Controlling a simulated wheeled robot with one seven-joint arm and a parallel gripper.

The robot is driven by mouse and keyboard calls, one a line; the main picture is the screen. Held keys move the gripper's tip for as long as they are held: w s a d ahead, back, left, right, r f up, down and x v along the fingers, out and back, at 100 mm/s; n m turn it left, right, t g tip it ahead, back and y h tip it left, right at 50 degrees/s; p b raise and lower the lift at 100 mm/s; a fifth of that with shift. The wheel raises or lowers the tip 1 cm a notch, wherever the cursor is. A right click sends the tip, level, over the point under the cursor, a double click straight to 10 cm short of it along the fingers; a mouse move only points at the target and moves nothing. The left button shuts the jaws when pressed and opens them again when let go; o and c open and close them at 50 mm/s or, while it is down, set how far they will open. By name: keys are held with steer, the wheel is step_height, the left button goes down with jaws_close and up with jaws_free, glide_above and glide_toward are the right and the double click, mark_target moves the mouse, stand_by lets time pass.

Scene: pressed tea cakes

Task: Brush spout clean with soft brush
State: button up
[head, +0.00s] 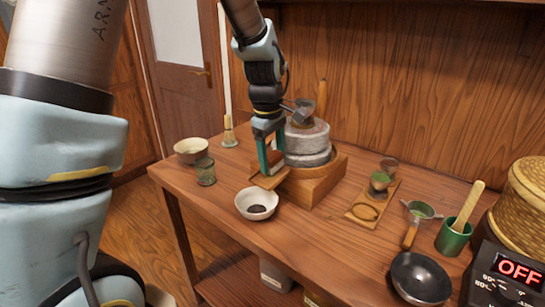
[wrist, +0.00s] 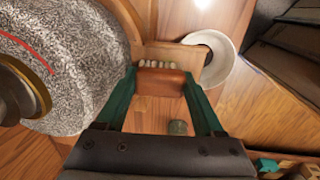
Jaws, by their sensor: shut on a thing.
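My gripper (head: 268,158) hangs at the front left of the stone mill (head: 308,140), just above its wooden spout (head: 267,182). In the wrist view, its green fingers are shut on the soft brush (wrist: 162,83), a brown block with a row of pale, slightly greenish bristles. The bristles lie at or very near the wooden spout, which also shows in the wrist view (wrist: 178,50); I cannot tell whether they touch. A white bowl (head: 243,207) with dark contents stands on the table below the spout. The fingers mostly hide the brush in the head view.
A cream bowl (head: 191,146), a green glass (head: 205,172) and a whisk (head: 229,131) stand left on the table (head: 330,245). To the right are a small wooden tray (head: 362,213), a strainer (head: 411,232), a green cup (head: 452,238) and a black bowl (head: 420,282).

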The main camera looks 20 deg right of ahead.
mark_target(261, 183)
steer(key=shift+f, duration=0.65)
stand_by(0.8)
steer(key=shift+s+a+f+b, duration=0.1)
steer(key=shift+s+a, duration=0.3)
steer(key=shift+a, duration=0.3)
steer(key=shift+s+a+r+b, duration=0.15)
steer(key=shift+s+a, duration=0.2)
steer(key=shift+a, duration=0.3)
steer(key=shift+s+a+f+b, duration=0.15)
steer(key=shift+s+a, duration=0.25)
steer(key=shift+a, duration=0.3)
steer(key=shift+w+d+r+p, duration=0.1)
steer(key=shift+w+d+p, duration=0.3)
steer(key=shift+d, duration=0.3)
steer(key=shift+w+d+r+p, duration=0.1)
steer(key=shift+w+d+p, duration=0.25)
steer(key=shift+d, duration=0.35)
steer(key=shift+w+d+p, duration=0.3)
steer(key=shift+w+d, duration=0.1)
steer(key=shift+d, duration=0.3)
steer(key=shift+s+a+f+b, duration=0.15)
steer(key=shift+s+a, duration=0.25)
steer(key=shift+a, duration=0.35)
steer(key=shift+s+a+f+b, duration=0.15)
steer(key=shift+s+a, duration=0.3)
steer(key=shift+a, duration=0.25)
steer(key=shift+s+a+f+b, duration=0.15)
steer(key=shift+s+a, duration=0.25)
steer(key=shift+a, duration=0.35)
